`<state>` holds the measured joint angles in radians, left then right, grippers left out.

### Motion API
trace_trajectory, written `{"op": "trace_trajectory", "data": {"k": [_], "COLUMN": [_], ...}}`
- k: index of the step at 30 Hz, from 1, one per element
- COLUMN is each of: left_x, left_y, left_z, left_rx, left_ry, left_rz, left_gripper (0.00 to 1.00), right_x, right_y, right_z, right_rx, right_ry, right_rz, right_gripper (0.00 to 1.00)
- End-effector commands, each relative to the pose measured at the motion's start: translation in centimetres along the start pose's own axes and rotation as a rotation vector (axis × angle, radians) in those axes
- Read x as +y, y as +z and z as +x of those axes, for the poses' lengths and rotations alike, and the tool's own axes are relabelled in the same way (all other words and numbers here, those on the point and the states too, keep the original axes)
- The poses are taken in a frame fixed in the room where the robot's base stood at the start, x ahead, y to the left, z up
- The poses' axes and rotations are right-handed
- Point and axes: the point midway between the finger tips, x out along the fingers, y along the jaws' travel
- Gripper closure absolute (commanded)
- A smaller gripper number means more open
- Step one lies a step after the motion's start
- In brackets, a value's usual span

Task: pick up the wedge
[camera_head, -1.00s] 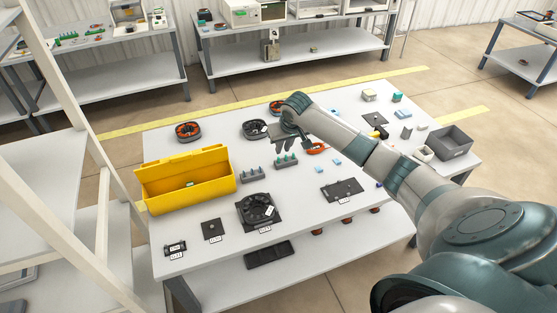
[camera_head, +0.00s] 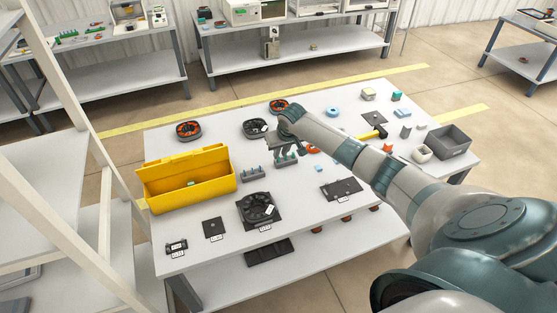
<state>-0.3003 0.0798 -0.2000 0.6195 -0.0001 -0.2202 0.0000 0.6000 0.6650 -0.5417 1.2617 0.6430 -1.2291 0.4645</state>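I cannot tell for sure which of the small parts on the white table (camera_head: 290,219) is the wedge. Small candidates are an orange piece (camera_head: 388,148) right of my arm, a green block (camera_head: 396,97) at the far right, and a light blue piece (camera_head: 318,168) near the table's middle. My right gripper (camera_head: 284,148) points down over the table's middle, just behind and over a grey holder with green pegs (camera_head: 287,161). Its fingers are small and dark, so its opening is unclear. I see nothing held in it. My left gripper is out of view.
A yellow bin (camera_head: 190,200) stands at the left. A black fan (camera_head: 258,209) and dark plates lie at the front. A second pegged holder (camera_head: 254,174) is beside the gripper.

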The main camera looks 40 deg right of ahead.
Motion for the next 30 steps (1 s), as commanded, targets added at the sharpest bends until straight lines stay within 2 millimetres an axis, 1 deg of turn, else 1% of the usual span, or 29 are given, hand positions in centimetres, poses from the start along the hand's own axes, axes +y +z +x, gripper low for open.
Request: {"op": "trace_trajectory", "data": {"k": [1, 3, 6, 11, 27, 29, 30], "left_x": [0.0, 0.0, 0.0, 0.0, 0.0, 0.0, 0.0], "left_y": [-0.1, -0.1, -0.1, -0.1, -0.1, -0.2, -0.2], "left_z": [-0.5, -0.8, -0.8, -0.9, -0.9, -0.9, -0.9], "left_rx": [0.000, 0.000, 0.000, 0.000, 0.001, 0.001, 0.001], "left_ry": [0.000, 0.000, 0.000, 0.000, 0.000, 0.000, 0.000], "left_rz": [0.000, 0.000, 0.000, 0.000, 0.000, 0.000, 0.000], "left_gripper": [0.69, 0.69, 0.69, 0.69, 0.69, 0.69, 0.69], "right_x": [0.0, -0.1, -0.1, -0.1, 0.0, 0.0, 0.0], "right_y": [-0.1, -0.1, 0.0, -0.1, 0.0, 0.0, 0.0], "right_z": [0.3, 1.0, 2.2, 3.1, 3.3, 3.3, 3.3], "right_rx": [-0.001, -0.002, -0.002, -0.001, 0.000, 0.000, 0.000], "right_ry": [0.000, 0.001, 0.001, 0.001, 0.001, 0.001, 0.001], "right_rz": [0.001, 0.001, 0.002, 0.001, 0.000, 0.000, 0.000], "right_gripper": [0.84, 0.84, 0.84, 0.84, 0.84, 0.99, 1.00]}}
